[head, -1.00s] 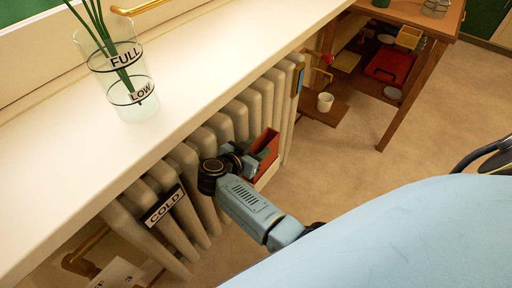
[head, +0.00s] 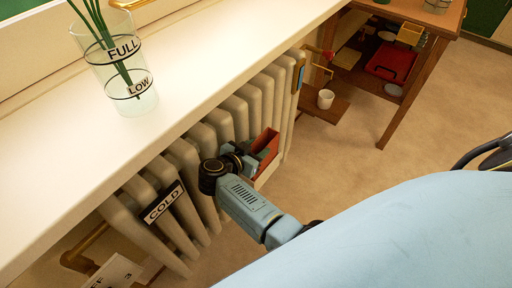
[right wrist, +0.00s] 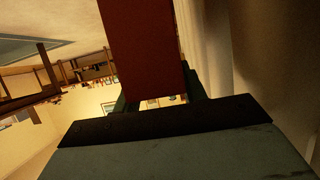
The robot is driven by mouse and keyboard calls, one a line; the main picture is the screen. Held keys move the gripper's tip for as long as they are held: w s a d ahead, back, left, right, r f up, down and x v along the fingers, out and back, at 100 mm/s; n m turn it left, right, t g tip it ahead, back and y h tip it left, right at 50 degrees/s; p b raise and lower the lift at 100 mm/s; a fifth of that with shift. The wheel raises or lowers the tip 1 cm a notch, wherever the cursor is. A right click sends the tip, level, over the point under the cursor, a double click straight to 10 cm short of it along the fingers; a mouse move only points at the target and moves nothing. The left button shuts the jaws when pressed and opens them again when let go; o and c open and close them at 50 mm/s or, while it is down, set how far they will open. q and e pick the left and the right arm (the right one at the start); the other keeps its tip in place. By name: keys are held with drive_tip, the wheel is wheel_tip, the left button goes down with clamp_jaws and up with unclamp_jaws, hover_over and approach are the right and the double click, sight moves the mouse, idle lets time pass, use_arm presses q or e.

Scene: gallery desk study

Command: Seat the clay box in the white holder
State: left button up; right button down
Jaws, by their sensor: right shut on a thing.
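The clay box (head: 266,145) is a reddish-brown, upright box in front of the radiator in the head view. My right gripper (head: 250,157) is shut on it from the left side. In the right wrist view the clay box (right wrist: 150,50) stands out large between the fingers of my right gripper (right wrist: 162,98). The white holder (head: 266,178) shows as a pale edge just below the box, against the radiator. I cannot tell whether the box is inside the holder or just above it. My left gripper is out of view.
The cream radiator (head: 205,140) with a COLD label (head: 164,203) stands under the white sill (head: 190,75). A glass vase (head: 118,75) with green stems is on the sill.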

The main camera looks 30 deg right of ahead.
drive_tip(key=shift+f, duration=0.35)
drive_tip(key=shift+f+b, duration=0.3)
drive_tip(key=shift+f, duration=0.45)
drive_tip(key=shift+f+b, duration=0.3)
drive_tip(key=shift+b, duration=0.05)
idle(0.4)
drive_tip(key=shift+f, duration=0.45)
drive_tip(key=shift+f+b, duration=0.4)
drive_tip(key=shift+f, duration=0.1)
idle(0.4)
drive_tip(key=c, duration=0.7)
unclamp_jaws()
drive_tip(key=shift+c, duration=0.2)
